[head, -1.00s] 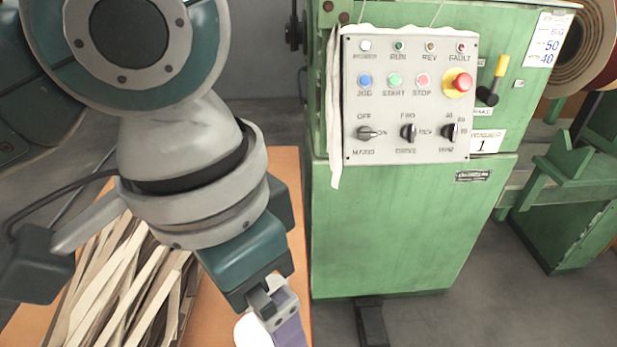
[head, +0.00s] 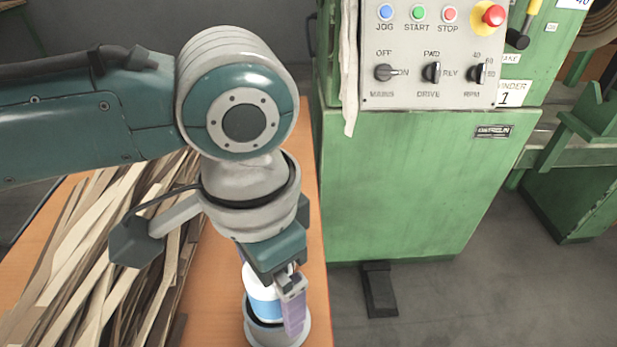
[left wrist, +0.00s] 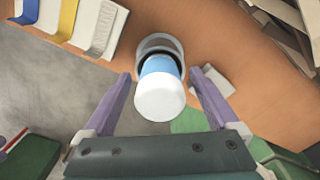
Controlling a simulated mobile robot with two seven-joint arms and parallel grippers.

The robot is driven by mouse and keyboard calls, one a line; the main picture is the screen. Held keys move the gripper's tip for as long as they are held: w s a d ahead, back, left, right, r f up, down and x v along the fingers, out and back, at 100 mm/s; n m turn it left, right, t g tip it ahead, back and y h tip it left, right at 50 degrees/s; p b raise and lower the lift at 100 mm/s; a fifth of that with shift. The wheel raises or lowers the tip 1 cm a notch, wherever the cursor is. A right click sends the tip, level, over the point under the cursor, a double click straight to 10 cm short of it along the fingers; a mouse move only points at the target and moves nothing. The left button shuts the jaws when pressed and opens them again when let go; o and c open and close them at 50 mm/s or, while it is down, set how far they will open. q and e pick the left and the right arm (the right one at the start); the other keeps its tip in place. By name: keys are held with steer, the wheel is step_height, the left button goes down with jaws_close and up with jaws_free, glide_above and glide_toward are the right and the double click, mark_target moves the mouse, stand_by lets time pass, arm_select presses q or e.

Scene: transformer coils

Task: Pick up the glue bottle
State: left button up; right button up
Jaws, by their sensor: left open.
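The glue bottle (head: 264,293) is white on top with a blue band. It stands near the right edge of the orange table, and its lower part is at a grey round holder (head: 272,334). In the left wrist view the bottle (left wrist: 160,98) lies between the two purple fingers, with the grey holder (left wrist: 158,43) around its far end. My left gripper (head: 284,312) is open, with a gap on each side of the bottle. One finger partly hides the bottle in the head view. My right gripper is in neither view.
A pile of long pale strips (head: 95,265) covers the orange table (head: 222,318) to the left of the bottle. A green machine (head: 410,190) with a control panel stands close beyond the table's right edge. A small pale flat piece (left wrist: 215,82) lies beside the right finger in the wrist view.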

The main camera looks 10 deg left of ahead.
arm_select(q)
steer(key=shift+f, duration=0.35)
jaws_close()
stand_by(0.5)
steer(key=shift+r, duration=0.15)
step_height(320, 180, up, 27)
steer(key=p, duration=1.5)
steer(key=shift+r, duration=0.15)
